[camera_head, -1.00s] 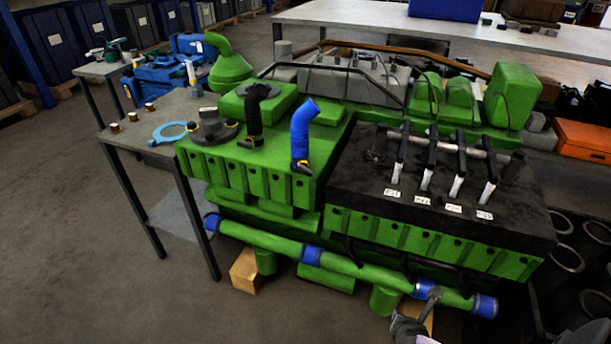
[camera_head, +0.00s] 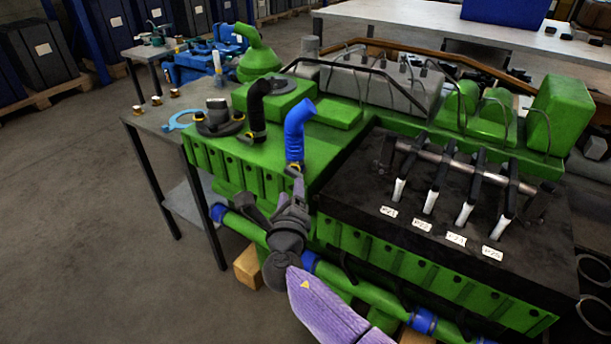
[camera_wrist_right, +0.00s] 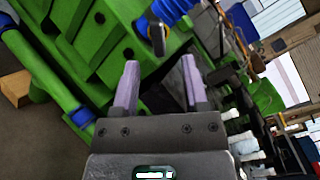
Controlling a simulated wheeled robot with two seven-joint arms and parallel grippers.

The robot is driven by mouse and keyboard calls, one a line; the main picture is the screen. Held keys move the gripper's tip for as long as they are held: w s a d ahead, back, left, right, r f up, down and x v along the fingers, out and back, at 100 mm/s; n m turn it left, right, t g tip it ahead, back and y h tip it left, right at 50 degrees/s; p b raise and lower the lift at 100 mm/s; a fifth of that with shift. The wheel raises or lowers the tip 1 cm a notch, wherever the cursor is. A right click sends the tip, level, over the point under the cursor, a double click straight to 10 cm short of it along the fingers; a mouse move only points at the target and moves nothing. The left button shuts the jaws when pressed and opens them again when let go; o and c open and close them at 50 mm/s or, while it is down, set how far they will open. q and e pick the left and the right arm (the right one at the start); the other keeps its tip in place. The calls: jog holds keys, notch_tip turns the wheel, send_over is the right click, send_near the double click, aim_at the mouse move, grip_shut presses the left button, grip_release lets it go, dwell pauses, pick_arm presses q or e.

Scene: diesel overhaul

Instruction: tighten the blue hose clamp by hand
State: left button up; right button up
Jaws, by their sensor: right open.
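The blue hose (camera_head: 297,128) stands bent at the top on the green engine block. Its clamp (camera_head: 293,168) is at its lower end, with a dark and yellowish fitting facing my side. My right gripper (camera_head: 272,197) is just in front of and below the clamp, in front of the engine's side. Its jaws are apart and empty. In the right wrist view, the clamp (camera_wrist_right: 157,36) is just beyond the gap between the two pale purple fingers (camera_wrist_right: 158,66), and the blue hose (camera_wrist_right: 174,9) shows at the top edge. My left gripper is not in view.
A black hose (camera_head: 257,108) with a yellowish clamp stands left of the blue one. A black cover (camera_head: 345,185) with white-tipped injectors lies to the right. A grey table (camera_head: 155,120) holds small parts at left. A green pipe (camera_head: 370,292) with blue bands runs below.

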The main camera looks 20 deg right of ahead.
aim_at(293, 176)
jog(key=b+x, duration=0.2)
jog(key=x, duration=0.1)
jog(key=f+b+x, duration=0.1)
jog(key=x, duration=0.1)
jog(key=shift+w, duration=0.25)
jog(key=shift+w+d+r, duration=0.3)
jog(key=shift+w+r, duration=0.05)
jog(key=shift+w, duration=0.2)
jog(key=shift+c, duration=0.2)
grip_shut()
